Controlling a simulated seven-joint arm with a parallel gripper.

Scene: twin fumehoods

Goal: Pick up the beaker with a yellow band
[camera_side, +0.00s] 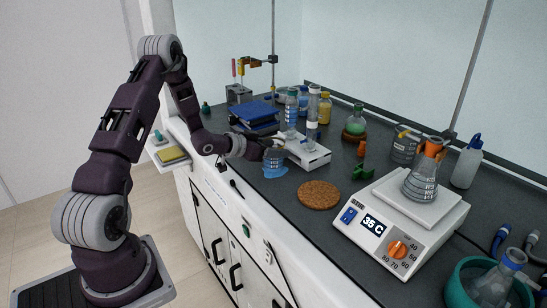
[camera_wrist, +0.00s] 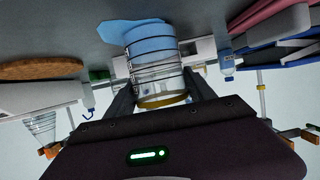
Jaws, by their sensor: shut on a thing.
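The beaker (camera_wrist: 152,62) is clear glass with dark markings, a yellow band near one end and blue in its other end. In the wrist view it sits between the two fingers of my gripper (camera_wrist: 160,88), which is shut on it. In the side view my gripper (camera_side: 268,147) reaches in from the left at the bench's front edge, and the beaker (camera_side: 274,161) is partly hidden by it. A flat blue patch (camera_side: 276,172) shows at the beaker's base. I cannot tell whether the beaker touches the bench.
A white stand with cylinders (camera_side: 308,153) is close to the right of the beaker. A cork mat (camera_side: 319,195) lies nearer the front. Blue books (camera_side: 255,113) are behind my gripper. A hotplate (camera_side: 400,222) with a flask stands at right.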

